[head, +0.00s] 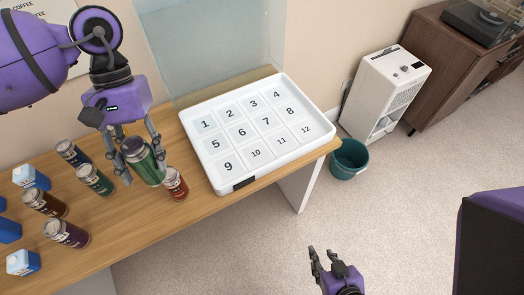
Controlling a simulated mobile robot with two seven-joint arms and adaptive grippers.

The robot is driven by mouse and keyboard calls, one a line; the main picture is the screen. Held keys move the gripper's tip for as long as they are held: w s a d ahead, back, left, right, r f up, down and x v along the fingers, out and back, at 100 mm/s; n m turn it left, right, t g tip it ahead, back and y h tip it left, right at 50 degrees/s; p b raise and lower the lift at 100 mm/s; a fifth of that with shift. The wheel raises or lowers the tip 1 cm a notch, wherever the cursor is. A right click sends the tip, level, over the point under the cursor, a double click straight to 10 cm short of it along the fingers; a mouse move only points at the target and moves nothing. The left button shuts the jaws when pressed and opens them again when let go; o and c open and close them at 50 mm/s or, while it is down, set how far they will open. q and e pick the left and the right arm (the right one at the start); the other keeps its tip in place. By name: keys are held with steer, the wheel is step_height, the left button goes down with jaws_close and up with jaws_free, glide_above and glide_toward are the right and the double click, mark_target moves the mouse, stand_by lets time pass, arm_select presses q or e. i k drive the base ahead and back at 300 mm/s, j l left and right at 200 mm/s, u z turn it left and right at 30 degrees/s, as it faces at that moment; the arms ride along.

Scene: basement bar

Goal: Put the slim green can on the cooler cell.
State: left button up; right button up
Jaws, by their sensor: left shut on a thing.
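My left gripper (140,162) is shut on a green can (144,165) with a dark top, which it holds slightly tilted over the wooden table. A second green can (95,179) stands on the table to the left of the held one. The cooler (214,183) is a white tray with numbered cells, to the right of the held can. No can stands in its cells. My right gripper (322,258) is empty at the lower middle, over the floor, with its fingers apart.
A dark blue can (72,152), a red can (176,184), a brown can (45,202), a purple can (67,233) and blue-and-white cartons (31,177) stand on the table (150,219). A clear panel (210,45) rises behind the cooler. A green bin (350,160) stands beyond the table's right end.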

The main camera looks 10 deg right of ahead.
mark_target(257, 153)
steer(key=i+z, duration=0.1)
steer(key=z, duration=0.25)
steer(key=j+z, duration=0.1)
steer(key=z, duration=0.3)
steer(key=i+z, duration=0.15)
steer(key=z, duration=0.2)
steer(key=i+j, duration=0.1)
steer(key=j, duration=0.15)
steer(key=i+j, duration=0.15)
